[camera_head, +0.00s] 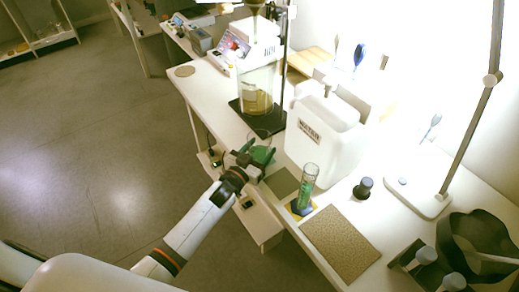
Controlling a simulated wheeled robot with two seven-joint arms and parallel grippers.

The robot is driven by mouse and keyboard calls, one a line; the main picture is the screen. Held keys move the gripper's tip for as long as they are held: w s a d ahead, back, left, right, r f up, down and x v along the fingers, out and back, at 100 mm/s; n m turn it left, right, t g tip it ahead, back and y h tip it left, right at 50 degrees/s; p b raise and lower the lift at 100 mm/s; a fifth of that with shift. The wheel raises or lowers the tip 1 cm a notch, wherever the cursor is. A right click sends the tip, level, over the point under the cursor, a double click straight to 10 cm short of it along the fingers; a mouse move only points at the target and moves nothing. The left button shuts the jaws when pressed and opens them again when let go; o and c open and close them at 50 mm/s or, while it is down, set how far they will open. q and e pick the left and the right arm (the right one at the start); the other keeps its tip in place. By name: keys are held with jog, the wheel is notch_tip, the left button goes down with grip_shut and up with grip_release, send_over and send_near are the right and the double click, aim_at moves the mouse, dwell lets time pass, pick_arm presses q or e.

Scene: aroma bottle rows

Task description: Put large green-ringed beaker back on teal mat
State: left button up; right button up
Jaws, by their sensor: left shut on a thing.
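My left gripper (251,160) reaches in from the lower left and is shut on the green-ringed beaker (263,153), a clear glass with green showing in it. The beaker is at the table's left edge, in front of the stirrer's dark base. The gripper covers part of it, and I cannot tell whether it touches the table. A dull green-teal mat (281,183) lies bare on the table just below and to the right of the beaker. My right gripper is not in view.
A tall cylinder with green liquid (306,190) stands beside the mat. A white neutralizer tank (322,135) is behind it. A large glass vessel (256,92) stands on a dark base further back. A brown mat (341,241) lies bare in front.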

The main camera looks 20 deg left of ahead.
pick_arm(q)
jog(key=o, duration=1.1)
jog(key=shift+o, duration=0.2)
jog(key=shift+s+r, duration=0.1)
jog(key=v, duration=1.2)
jog(key=shift+a, duration=0.1)
